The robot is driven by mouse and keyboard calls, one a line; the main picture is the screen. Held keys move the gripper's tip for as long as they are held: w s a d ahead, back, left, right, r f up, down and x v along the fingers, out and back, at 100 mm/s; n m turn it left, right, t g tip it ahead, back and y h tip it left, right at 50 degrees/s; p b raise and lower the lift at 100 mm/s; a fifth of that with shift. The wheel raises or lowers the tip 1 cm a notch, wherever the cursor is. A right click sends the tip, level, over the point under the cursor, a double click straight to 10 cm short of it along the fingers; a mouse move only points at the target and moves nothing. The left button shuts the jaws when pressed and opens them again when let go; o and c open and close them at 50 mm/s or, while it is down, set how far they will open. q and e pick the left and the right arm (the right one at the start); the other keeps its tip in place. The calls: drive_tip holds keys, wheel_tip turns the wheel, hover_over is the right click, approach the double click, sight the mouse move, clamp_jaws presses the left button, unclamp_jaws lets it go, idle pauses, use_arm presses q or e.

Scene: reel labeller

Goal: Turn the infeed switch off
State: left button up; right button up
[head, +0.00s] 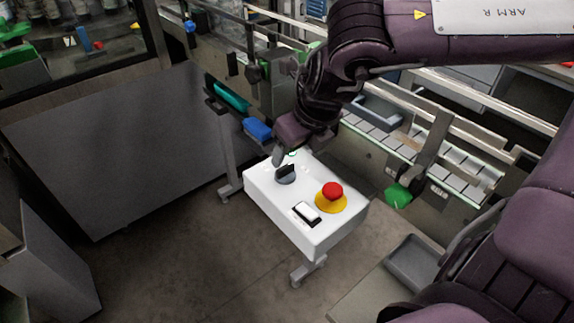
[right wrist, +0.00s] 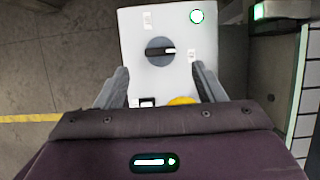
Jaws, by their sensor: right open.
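A white control box (head: 300,235) stands on a post. Its top carries a dark rotary switch (head: 286,175), a black-and-white rocker switch (head: 306,212) and a red stop button (head: 332,190) on a yellow base. I cannot read which switch is the infeed one. My left gripper is out of view.
A conveyor (head: 460,170) with pale slats runs behind and right of the box. A blue bin (head: 257,129) and a teal bin (head: 230,97) sit behind it. A large grey panel (head: 110,150) is at left. The floor in front of the box is clear.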

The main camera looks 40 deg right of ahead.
sight(286, 166)
drive_tip(key=x, duration=0.5)
drive_tip(key=shift+w+d+f+p, duration=0.1)
drive_tip(key=shift+w+f+p, duration=0.05)
drive_tip(key=shift+f+p, duration=0.2)
drive_tip(key=shift+w+f, duration=0.15)
drive_tip(key=shift+f, duration=0.2)
